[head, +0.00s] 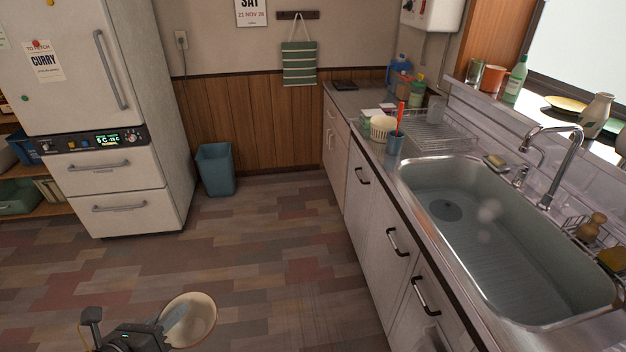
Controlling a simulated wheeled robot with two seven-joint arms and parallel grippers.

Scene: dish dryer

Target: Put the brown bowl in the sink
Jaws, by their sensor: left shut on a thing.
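My left gripper (172,322) is at the bottom left, shut on the rim of a bowl. The bowl (201,318) shows a cream inside and a tan-brown rim; its outer side is mostly hidden. It is held tilted over the floor, left of the counter and apart from it. The sink (470,243) is a large steel basin in the counter at the right, with a round drain (446,210). No dishes show in it; pale spots over it look like reflections. My right gripper is not in view.
The counter front (372,205) with cabinet handles stands between bowl and sink. The faucet (560,165) arches over the sink's back edge. A blue cup with utensils (395,143) and a dish rack (435,132) stand beyond the sink. The floor is open around the bowl.

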